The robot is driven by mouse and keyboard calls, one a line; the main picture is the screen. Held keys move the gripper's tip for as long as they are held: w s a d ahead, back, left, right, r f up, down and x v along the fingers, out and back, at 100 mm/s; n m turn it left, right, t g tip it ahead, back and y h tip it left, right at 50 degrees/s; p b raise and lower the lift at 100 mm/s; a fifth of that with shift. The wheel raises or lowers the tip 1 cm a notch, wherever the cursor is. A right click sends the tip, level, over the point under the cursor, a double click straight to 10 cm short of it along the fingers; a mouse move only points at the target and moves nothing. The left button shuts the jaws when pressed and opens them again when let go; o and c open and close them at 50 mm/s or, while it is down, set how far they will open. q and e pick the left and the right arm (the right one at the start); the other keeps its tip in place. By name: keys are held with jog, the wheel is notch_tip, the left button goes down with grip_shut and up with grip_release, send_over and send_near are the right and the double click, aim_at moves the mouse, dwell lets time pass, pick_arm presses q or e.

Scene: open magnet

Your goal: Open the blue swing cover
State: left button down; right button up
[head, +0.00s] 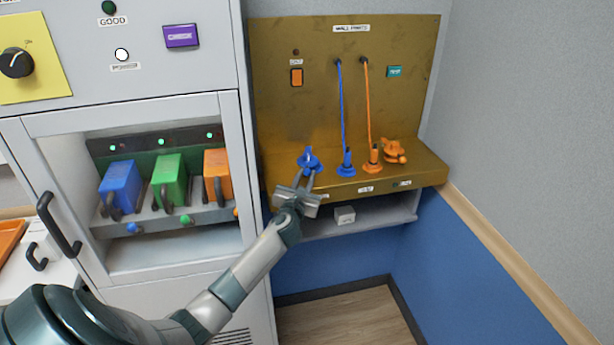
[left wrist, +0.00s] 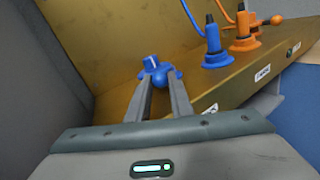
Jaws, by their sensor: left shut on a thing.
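The blue swing cover (head: 308,158) sits at the left end of the brass-coloured wall panel's ledge. It also shows in the left wrist view (left wrist: 158,70), between and just past the fingertips. My left gripper (head: 304,176) reaches up to it from the front; in the left wrist view my left gripper (left wrist: 159,82) has its fingers closed in on a blue part of the cover. The fingers hide the cover's lower part, so its opening cannot be seen. My right gripper is not in view.
A blue plug (head: 347,163) with a blue cable and an orange plug (head: 374,158) with an orange cable stand to the right. An orange swing cover (head: 394,151) is at the ledge's right end. A grey cabinet (head: 235,150) stands close on the left.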

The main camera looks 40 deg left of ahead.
pick_arm(q)
jog(key=c, duration=1.6)
grip_release()
jog(key=shift+s, duration=0.1)
jog(key=shift+b+v, duration=1.6)
jog(key=shift+v, duration=7)
jog(key=shift+a, duration=0.1)
